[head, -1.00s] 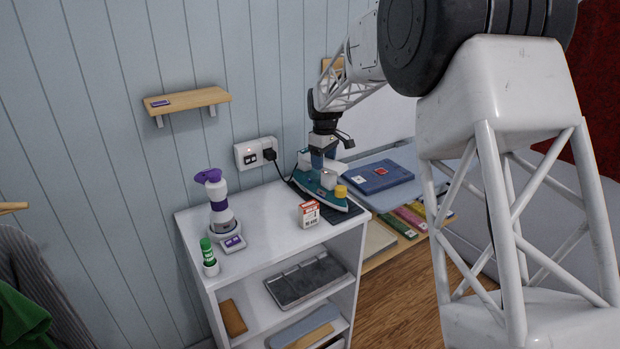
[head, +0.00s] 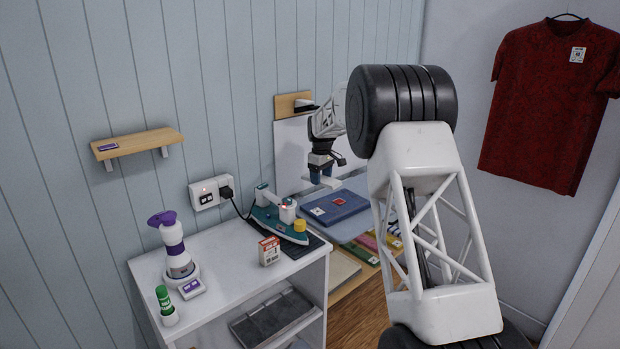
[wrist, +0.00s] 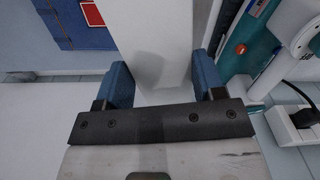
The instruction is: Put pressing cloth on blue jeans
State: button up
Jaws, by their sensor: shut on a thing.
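My gripper (head: 322,178) is shut on a white, flat, folded piece, which looks like the pressing cloth (head: 325,183). In the wrist view the white cloth (wrist: 165,40) sits between the two blue fingers (wrist: 165,85) and reaches away from them. The folded blue jeans (head: 345,204), with a red label and a white tag, lie on a low surface to the right of the white shelf unit. The jeans also show at the upper left of the wrist view (wrist: 62,30). The cloth is held in the air, apart from the jeans.
A teal and white iron (head: 278,225) stands on a dark mat on the shelf unit (head: 225,262), near my gripper. Its black cord runs to a wall socket (head: 206,192). A small red-and-white box (head: 269,251) and a purple-topped bottle (head: 175,248) stand nearby. Colored folded items (head: 375,243) lie before the jeans.

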jog(key=m, duration=0.2)
send_over(340, 201)
notch_tip(340, 201, down, 4)
jog(key=shift+s+r, duration=0.2)
jog(key=shift+f, duration=0.1)
jog(key=shift+f, duration=3.6)
jog(key=shift+f, duration=0.65)
jog(key=o, duration=1)
jog(key=shift+r, duration=3.9)
